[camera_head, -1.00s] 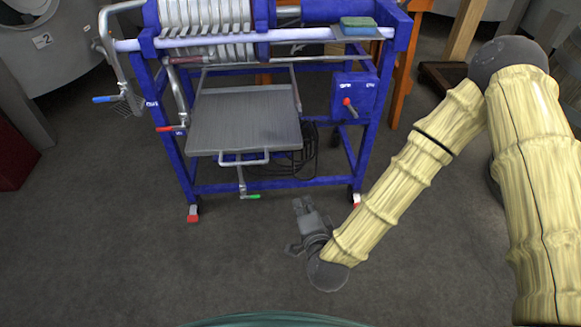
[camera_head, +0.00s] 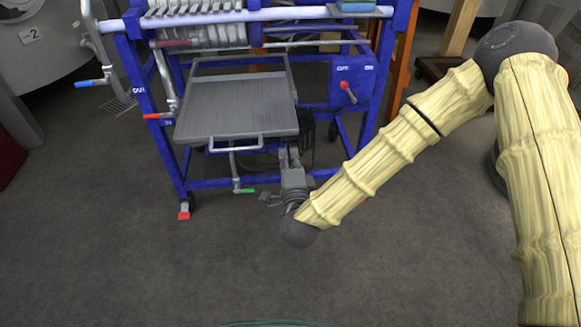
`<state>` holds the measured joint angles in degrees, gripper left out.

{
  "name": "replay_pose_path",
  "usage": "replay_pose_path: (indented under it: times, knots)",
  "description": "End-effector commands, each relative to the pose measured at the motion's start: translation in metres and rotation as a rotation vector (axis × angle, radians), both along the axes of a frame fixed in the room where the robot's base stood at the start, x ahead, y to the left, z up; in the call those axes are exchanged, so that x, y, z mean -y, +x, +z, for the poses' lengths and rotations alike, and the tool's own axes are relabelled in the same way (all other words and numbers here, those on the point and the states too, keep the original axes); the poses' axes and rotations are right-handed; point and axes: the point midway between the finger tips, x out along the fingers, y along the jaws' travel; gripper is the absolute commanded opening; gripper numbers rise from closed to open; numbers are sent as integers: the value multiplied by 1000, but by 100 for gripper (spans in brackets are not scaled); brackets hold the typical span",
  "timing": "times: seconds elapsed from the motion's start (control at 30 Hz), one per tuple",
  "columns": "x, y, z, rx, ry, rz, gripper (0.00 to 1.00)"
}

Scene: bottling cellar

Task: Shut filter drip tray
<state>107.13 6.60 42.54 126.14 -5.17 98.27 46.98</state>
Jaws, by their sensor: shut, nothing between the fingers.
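The filter drip tray (camera_head: 235,108) is a flat grey tray in the blue filter frame (camera_head: 384,110), below the plates. It sticks out toward me at the front. Its silver bar handle (camera_head: 236,146) runs along the front edge. My gripper (camera_head: 289,152) points away from me, at the tray's front right corner in the picture, to the right of the handle. Its fingers look close together and hold nothing. I cannot tell whether the fingertips touch the tray or are apart from it.
A drain valve with a green lever (camera_head: 243,190) hangs below the tray. A red-handled switch box (camera_head: 351,85) is on the frame's right. Red and blue valve levers are on the left. A steel tank (camera_head: 45,45) stands back left. The floor in front is clear.

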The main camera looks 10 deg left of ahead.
Motion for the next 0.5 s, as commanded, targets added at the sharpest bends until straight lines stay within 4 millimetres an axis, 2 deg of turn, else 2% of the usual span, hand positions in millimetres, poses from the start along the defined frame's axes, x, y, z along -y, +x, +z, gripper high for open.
replay_pose_path:
  times: [0.3,0.5]
  knots:
    - [-14,50,-1,3,-1,-1,0]
    - [-20,69,-1,1,-2,0,0]
